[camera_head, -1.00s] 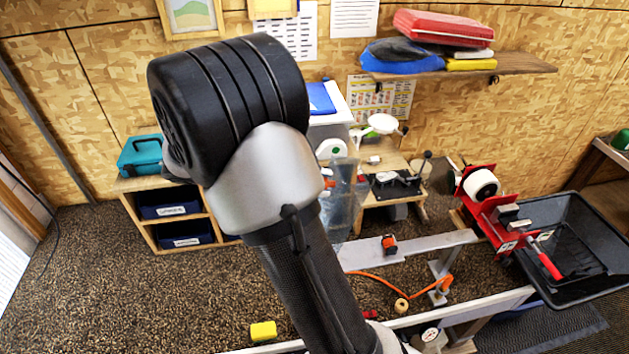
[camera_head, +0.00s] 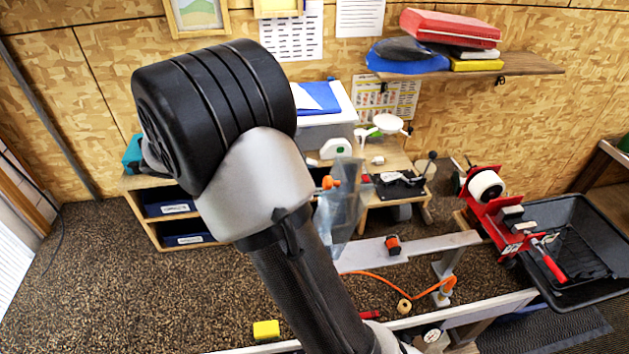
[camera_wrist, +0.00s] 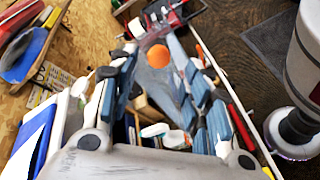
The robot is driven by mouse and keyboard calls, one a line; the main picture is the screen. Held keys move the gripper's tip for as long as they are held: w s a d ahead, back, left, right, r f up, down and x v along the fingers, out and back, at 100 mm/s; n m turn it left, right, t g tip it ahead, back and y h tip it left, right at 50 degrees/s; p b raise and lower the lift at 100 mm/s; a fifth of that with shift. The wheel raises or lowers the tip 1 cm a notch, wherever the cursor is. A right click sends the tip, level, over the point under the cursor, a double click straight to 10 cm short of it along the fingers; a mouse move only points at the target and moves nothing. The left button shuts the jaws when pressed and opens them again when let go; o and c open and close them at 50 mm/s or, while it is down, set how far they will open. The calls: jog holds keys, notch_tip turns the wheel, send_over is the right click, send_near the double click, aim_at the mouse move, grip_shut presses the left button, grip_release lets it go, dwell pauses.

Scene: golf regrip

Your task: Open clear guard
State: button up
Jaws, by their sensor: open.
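The clear guard (camera_head: 342,212) is a translucent, bluish upright sheet just right of my arm in the head view. An orange knob (camera_head: 330,183) is at its upper left. My arm hides part of the guard's left side. In the wrist view, the guard (camera_wrist: 160,88) shows as a grey translucent sheet between the fingers, with the round orange knob (camera_wrist: 158,57) near its top. My gripper (camera_wrist: 156,40) is open, its blue-padded fingers on either side of the knob. I cannot tell whether they touch it. My arm hides the gripper in the head view.
Behind the guard is a wooden bench (camera_head: 398,160) with a black fixture and a white dish. A grey rail (camera_head: 425,243) and orange hose (camera_head: 385,282) lie in front. A red tape dispenser (camera_head: 480,205) and black tray (camera_head: 590,215) are at right. Brown floor is open at left.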

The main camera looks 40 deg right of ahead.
jog(key=v, duration=0.7)
jog(key=shift+a, duration=0.3)
jog(key=shift+w, duration=0.15)
jog(key=s+a+f+t+y+b, duration=0.3)
jog(key=s+f+b, duration=0.3)
jog(key=f+b, duration=0.3)
jog(key=s+a+f+m+t+y+b, duration=0.1)
jog(key=s+a+f+t+y+b, duration=0.3)
jog(key=f+b, duration=0.5)
jog(key=s+a+f+m+t+y+b, duration=0.1)
jog(key=s+a+f+t+y+b, duration=0.3)
jog(key=f+b, duration=0.6)
jog(key=s+a+f+t, duration=0.1)
jog(key=s+a, duration=0.1)
jog(key=s, duration=0.1)
jog(key=shift+s+a, duration=0.3)
jog(key=shift+a, duration=0.1)
jog(key=shift+f, duration=0.1)
